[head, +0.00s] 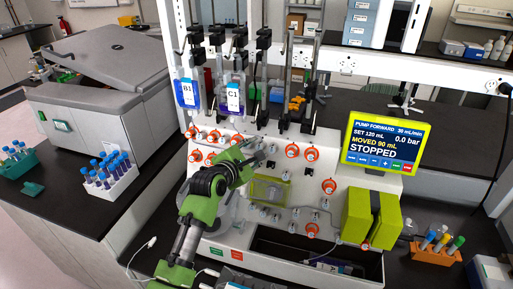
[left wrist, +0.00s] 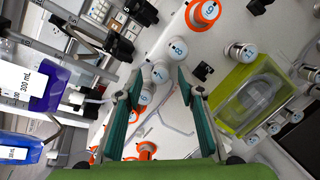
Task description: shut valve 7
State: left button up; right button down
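My left gripper (head: 258,157) is over the upper middle of the white valve panel (head: 330,165) in the head view and hides part of the valve row. In the left wrist view its two teal fingers (left wrist: 159,76) are spread, with nothing gripped. Small white round valve knobs show between and just beyond the fingertips: one (left wrist: 160,73) lies between the tips, and another (left wrist: 178,48) farther on. Their numbers are too small to read surely, so I cannot tell which is valve 7. An orange-collared valve (left wrist: 204,13) stands beyond them. My right gripper is not in view.
Blue bags (head: 187,92) hang above the panel. A yellow-green clear-lidded box (head: 268,190) sits on the panel, close right of the fingers in the left wrist view. A screen (head: 385,146) reads pump forward, moved 90 mL, stopped. Several orange-collared valves surround the gripper.

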pick_arm(q)
jog(key=shift+w+d+f, duration=0.1)
jog(key=shift+w, duration=0.25)
grip_shut()
